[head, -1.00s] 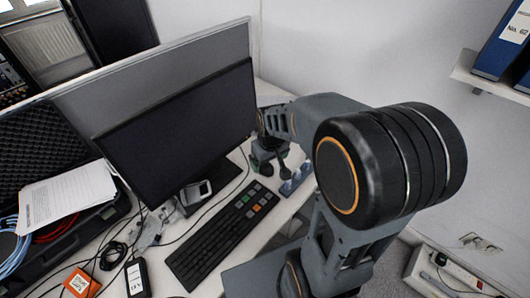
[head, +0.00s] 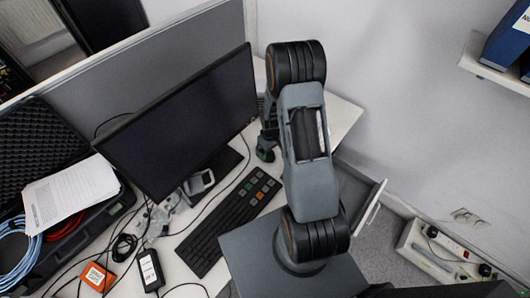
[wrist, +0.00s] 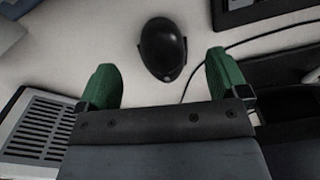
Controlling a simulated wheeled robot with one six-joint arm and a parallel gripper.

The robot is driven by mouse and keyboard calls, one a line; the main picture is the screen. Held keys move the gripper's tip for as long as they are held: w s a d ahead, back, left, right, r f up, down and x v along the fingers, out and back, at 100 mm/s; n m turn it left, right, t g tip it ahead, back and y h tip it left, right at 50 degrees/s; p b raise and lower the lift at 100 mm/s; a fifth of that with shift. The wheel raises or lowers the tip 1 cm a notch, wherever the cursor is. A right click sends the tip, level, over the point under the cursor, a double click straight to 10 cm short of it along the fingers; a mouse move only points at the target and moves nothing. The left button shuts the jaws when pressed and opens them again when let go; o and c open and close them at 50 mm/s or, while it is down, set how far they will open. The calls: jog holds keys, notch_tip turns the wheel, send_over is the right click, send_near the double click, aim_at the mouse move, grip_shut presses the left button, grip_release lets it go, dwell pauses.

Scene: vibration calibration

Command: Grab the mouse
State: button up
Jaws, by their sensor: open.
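The black mouse (wrist: 162,48) lies on the light desk in the wrist view, just beyond and between my fingertips. I cannot make it out in the head view, where my arm covers part of the desk. My gripper (wrist: 163,75) is open, with two green fingers set wide apart and nothing between them. In the head view my gripper (head: 266,150) shows only partly, beside my arm near the monitor's right end.
A black monitor (head: 185,125) and keyboard (head: 232,225) stand left of my arm. A thin cable (wrist: 240,42) runs right of the mouse. A vented grey object (wrist: 42,125) is at lower left. An orange box (head: 98,277) and an open case with papers (head: 70,195) are farther left.

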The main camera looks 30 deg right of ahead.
aim_at(271, 156)
jog(key=shift+f+p, duration=0.8)
jog(key=shift+f, duration=2.35)
jog(key=c, duration=1)
